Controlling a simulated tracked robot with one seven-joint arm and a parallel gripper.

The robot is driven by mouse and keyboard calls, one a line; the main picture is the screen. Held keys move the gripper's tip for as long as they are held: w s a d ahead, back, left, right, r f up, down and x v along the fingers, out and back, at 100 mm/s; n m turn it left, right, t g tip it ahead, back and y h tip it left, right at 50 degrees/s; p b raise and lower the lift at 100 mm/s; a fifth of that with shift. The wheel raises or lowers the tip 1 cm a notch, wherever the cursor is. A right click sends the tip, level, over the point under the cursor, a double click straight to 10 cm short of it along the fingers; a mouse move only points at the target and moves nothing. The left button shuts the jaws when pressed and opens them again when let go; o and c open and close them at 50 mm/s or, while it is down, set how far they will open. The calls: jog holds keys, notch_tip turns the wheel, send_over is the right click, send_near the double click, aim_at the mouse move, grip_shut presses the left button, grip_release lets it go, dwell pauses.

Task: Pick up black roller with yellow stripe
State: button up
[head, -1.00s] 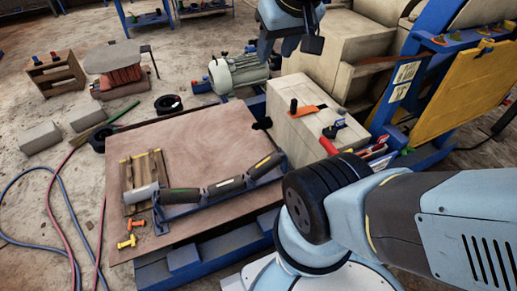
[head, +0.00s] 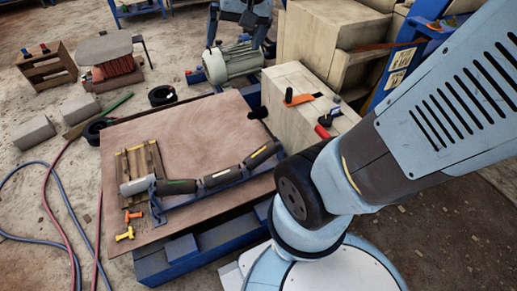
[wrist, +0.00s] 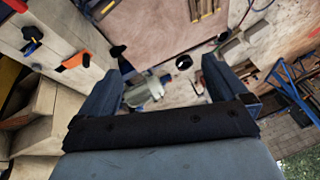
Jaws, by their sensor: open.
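The black roller with a yellow stripe (head: 262,153) lies at the right end of a row of rollers on a blue frame (head: 215,193). The row rests on a brown board (head: 190,125). Beside it are a roller with a white stripe (head: 219,178) and a roller with a green stripe (head: 177,186). My gripper (head: 240,46) is at the top of the head view, well beyond the board, near a grey-green motor. In the wrist view my gripper (wrist: 166,66) is open and empty. The rollers are not visible there.
The motor (head: 232,63) stands behind the board and shows between my fingers in the wrist view (wrist: 148,90). Pale stacked blocks (head: 297,88) with handled tools stand right of the board. A slatted wooden piece (head: 139,163) and orange and yellow fittings lie at the board's left.

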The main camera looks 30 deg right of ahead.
jog(key=w+a+f+m+g, duration=0.1)
jog(key=w+f+m, duration=0.3)
jog(key=w+f, duration=0.7)
jog(key=w+a+f+m+g, duration=0.1)
jog(key=w+f+m, duration=0.5)
jog(key=f, duration=0.8)
jog(key=m+g+h, duration=0.2)
jog(key=m+h, duration=0.4)
send_near(262, 155)
jog(key=shift+w+a+f, duration=0.1)
jog(key=shift+w+f, duration=0.15)
jog(key=shift+w, duration=0.3)
jog(key=shift+w+a+f, duration=0.1)
jog(key=shift+w+f, duration=0.1)
jog(key=shift+w, duration=0.35)
jog(key=shift+n, duration=0.3)
jog(key=x, duration=1.2)
jog(key=shift+s+d+f, duration=0.1)
jog(key=shift+d, duration=0.25)
jog(key=c, duration=1.7)
